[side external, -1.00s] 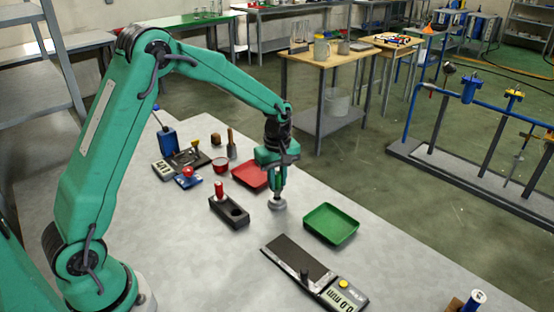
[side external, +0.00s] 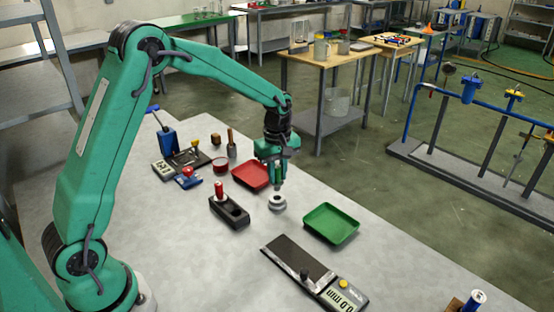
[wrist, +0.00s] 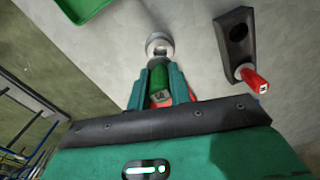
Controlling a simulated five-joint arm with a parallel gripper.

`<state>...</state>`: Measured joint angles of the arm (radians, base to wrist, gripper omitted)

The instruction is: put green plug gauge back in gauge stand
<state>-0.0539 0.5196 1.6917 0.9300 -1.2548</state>
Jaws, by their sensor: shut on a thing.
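My gripper (side external: 278,181) is shut on the green plug gauge (wrist: 160,78), which hangs between the fingers in the wrist view (wrist: 160,86). The exact gap between gauge and ring is hard to tell. The black gauge stand (side external: 236,215) is left of my gripper, and right of it in the wrist view (wrist: 249,46). One hole is empty; a red plug gauge (side external: 219,188) stands in the other.
A green tray (side external: 331,224) is to the right, and a red tray (side external: 252,176) is behind the stand. A black and grey measuring device (side external: 312,270) lies in front. Several small tools and a blue device (side external: 167,138) are at the back left. Table between stand and ring is clear.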

